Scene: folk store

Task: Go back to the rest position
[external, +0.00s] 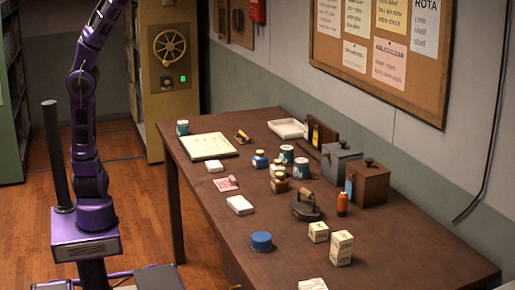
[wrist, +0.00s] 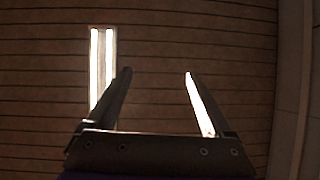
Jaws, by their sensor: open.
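My gripper (wrist: 157,72) shows in the wrist view with its two fingers spread apart and nothing between them. The end of the arm is cut off by the top edge there, so my gripper is hidden in that view.
A brown table (external: 285,262) stands right of my base, bearing a blue round tin (external: 261,242), a flat iron (external: 306,207), an orange bottle (external: 342,204), a white tray (external: 287,129) and several boxes and jars. A safe-like cabinet (external: 169,80) stands behind. Wooden floor (external: 35,215) is open at left.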

